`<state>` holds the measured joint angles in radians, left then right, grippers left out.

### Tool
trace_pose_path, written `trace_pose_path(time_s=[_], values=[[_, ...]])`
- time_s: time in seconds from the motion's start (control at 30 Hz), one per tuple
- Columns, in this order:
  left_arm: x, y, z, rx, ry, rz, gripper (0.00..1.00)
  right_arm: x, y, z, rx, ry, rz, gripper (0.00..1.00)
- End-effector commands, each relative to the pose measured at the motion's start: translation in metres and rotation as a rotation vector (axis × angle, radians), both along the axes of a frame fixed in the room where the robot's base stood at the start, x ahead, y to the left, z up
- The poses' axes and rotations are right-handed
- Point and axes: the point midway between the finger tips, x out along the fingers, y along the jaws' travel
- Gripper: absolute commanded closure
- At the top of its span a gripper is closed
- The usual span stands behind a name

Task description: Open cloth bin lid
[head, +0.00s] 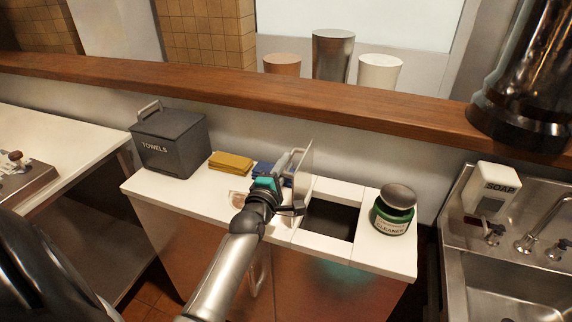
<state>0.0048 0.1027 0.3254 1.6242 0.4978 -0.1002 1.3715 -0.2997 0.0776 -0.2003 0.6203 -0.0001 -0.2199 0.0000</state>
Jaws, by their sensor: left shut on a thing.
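The bin lid (305,160) is a thin pale panel. It stands about upright at the left edge of a dark square bin opening (328,219) in the white counter top. The opening is uncovered. My left gripper (287,179) is on the left side of the lid, shut on its grey handle. The gripper and wrist hide part of the handle and of the lid's lower side. My right gripper is not in view.
A grey lidded box marked TOWELS (170,143) and a folded yellow cloth (231,162) sit left on the counter. A blue cloth (263,168) lies partly hidden behind my gripper. A green cleaner jar (394,212) stands close right of the opening. A wooden ledge (250,98) runs behind.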

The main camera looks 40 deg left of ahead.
Motion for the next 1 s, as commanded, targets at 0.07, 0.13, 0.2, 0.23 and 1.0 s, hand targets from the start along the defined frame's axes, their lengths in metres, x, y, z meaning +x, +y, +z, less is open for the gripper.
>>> trace_pose_path(time_s=[0.07,0.13,0.2,0.23,1.0], values=[[0.001,0.001,0.007,0.003,-0.015,0.002,1.0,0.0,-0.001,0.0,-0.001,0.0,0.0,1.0],[0.001,0.001,0.007,0.003,-0.015,0.002,0.76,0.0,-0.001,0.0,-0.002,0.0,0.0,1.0],[0.001,0.001,0.006,0.004,-0.013,0.002,0.68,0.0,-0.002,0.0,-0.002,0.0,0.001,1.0],[0.001,0.001,0.006,0.004,-0.012,0.003,0.65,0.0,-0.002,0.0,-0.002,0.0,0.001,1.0],[-0.047,-0.013,0.0,0.002,0.001,0.001,0.53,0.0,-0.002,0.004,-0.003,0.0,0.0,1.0]])
